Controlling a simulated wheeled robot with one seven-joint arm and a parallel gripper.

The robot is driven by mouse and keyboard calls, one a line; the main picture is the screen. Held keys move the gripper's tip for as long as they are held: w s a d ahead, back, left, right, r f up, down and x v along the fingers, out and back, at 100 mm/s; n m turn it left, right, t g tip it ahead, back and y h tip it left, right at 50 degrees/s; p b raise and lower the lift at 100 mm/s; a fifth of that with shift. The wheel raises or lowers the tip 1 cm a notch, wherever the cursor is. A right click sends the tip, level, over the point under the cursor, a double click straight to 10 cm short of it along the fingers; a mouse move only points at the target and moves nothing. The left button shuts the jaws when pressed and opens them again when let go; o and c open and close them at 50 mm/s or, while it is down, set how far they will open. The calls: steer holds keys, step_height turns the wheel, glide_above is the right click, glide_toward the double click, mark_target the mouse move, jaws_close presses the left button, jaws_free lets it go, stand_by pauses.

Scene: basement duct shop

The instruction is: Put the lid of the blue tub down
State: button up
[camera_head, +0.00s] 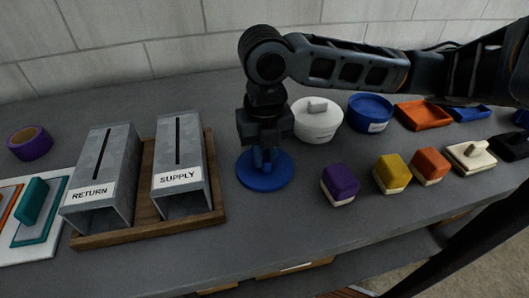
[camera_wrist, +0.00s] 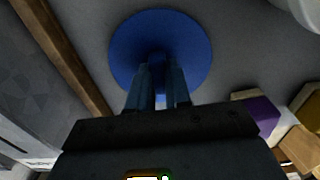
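The round blue lid (camera_head: 266,181) is beneath my gripper (camera_head: 263,160), between the wooden rack and the purple block. The lid looks level and on or very near the bench top; I cannot tell if it touches. My gripper points down, its fingers closed about the lid's knob. In the wrist view the lid (camera_wrist: 190,38) shows as a blue disc past the fingertips (camera_wrist: 159,72), and the knob is mostly hidden between the fingers. The blue tub (camera_head: 370,114), with a white label, stands at the back right, apart from the lid.
A wooden rack (camera_head: 147,228) with two grey ducts marked RETURN and SUPPLY lies left of the lid. A white lidded pot (camera_head: 317,125) stands behind it to the right. Purple (camera_head: 340,182), yellow (camera_head: 391,171) and orange (camera_head: 430,163) blocks stand to the right. Bare bench lies in front.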

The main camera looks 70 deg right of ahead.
mark_target(265, 156)
steer(key=o, duration=0.4)
steer(key=shift+c, duration=0.2)
steer(key=shift+r, duration=0.1)
step_height(265, 156, up, 12)
steer(key=p, duration=0.1)
steer(key=shift+s, duration=0.1)
stand_by(0.7)
